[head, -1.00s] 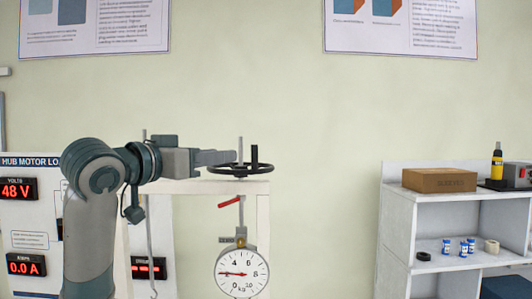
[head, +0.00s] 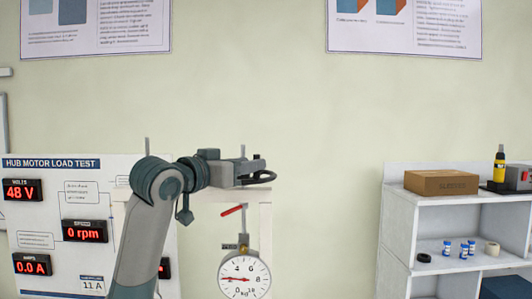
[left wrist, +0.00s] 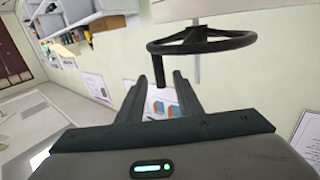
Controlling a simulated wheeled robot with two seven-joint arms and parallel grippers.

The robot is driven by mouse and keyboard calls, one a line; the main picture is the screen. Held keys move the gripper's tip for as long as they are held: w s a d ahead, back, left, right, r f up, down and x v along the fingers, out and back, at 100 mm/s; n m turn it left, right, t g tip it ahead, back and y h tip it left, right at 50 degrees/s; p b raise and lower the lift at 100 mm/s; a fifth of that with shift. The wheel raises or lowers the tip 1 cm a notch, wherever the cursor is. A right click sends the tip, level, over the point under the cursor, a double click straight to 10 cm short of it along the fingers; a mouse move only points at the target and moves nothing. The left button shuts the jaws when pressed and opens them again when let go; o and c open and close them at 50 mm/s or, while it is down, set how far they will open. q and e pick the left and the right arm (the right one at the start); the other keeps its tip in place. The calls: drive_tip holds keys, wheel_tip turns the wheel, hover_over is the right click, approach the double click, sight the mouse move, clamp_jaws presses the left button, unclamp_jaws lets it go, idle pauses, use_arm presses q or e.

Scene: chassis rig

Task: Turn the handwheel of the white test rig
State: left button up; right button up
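The white test rig (head: 265,205) stands left of centre in the head view. Its black handwheel (head: 263,178) sits on top, mostly hidden behind my left gripper (head: 258,165). In the left wrist view the whole wheel rim (left wrist: 235,42) shows, and its peg handle (left wrist: 159,72) lies between the two fingers of my left gripper (left wrist: 160,78). The fingers stand apart with a gap on both sides of the peg. A round dial gauge (head: 245,278) hangs below the wheel, its needle pointing left. My right gripper is in neither view.
A white panel (head: 55,205) with red displays stands at left, reading 48 V, 0 rpm and 0.0 A. A white shelf (head: 400,200) at right holds a cardboard box (head: 441,182), a yellow bottle (head: 499,163) and small jars. Wall between rig and shelf is bare.

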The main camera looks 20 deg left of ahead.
sight(266, 177)
use_arm(q)
drive_tip(key=p+x, duration=0.3)
drive_tip(key=x, duration=0.3)
drive_tip(key=shift+w+d+r, duration=0.1)
drive_tip(key=shift+w+r, duration=0.05)
drive_tip(key=shift+w, duration=0.2)
drive_tip(key=shift+w+d, duration=0.15)
drive_tip(key=shift+w, duration=0.4)
clamp_jaws()
